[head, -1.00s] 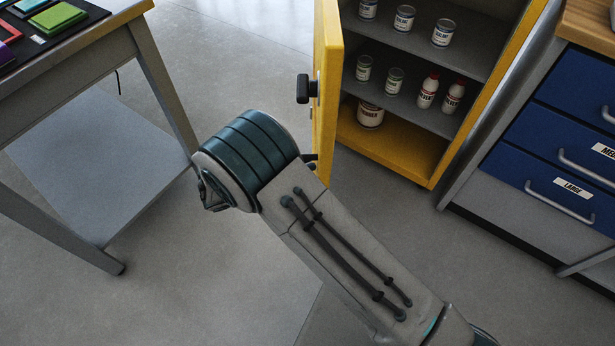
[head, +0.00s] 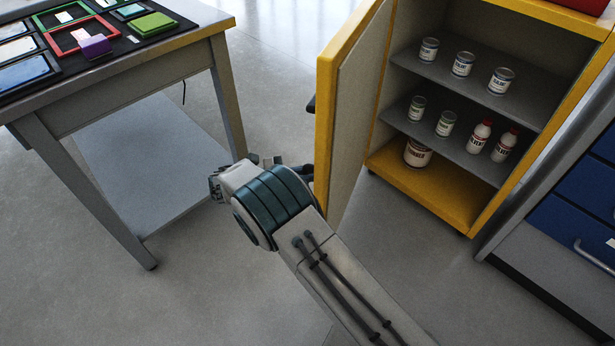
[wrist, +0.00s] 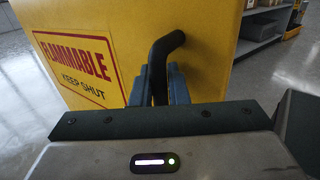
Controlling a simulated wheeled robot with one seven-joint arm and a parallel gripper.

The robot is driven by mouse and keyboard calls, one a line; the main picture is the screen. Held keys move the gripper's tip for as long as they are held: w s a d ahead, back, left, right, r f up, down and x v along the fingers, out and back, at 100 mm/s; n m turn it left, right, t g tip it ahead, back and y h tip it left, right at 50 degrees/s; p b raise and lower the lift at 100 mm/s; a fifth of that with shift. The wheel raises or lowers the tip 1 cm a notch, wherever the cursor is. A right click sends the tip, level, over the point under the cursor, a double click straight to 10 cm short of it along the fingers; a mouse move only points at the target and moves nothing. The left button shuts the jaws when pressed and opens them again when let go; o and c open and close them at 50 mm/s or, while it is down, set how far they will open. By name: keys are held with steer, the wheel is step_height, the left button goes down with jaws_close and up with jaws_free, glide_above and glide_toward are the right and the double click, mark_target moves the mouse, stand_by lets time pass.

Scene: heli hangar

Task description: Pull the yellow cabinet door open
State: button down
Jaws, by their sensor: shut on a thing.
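The yellow cabinet door (head: 350,97) stands wide open on the left side of the cabinet (head: 475,226), swung out toward me. My gripper (wrist: 160,90) is shut on the handle, one finger on each side. In the head view my arm reaches to the door's outer side, and the fingers and most of the handle are hidden behind the door and wrist.
Inside the cabinet are shelves with several cans (head: 463,64) and red-capped bottles (head: 480,137). A workbench (head: 140,60) with coloured trays stands at left, its leg near my wrist. Blue drawers (head: 580,220) stand at right. Floor between bench and cabinet is clear.

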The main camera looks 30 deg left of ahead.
steer(key=shift+s+f, duration=0.15)
steer(key=shift+s, duration=0.05)
steer(key=c, duration=1.5)
jaws_free()
steer(key=shift+s+a, duration=0.1)
steer(key=shift+a, duration=0.05)
steer(key=shift+w, duration=0.25)
steer(key=v, duration=1.3)
steer(key=shift+s+p, duration=0.3)
steer(key=shift+p, duration=0.1)
steer(key=shift+a, duration=0.1)
steer(key=shift+c, duration=0.3)
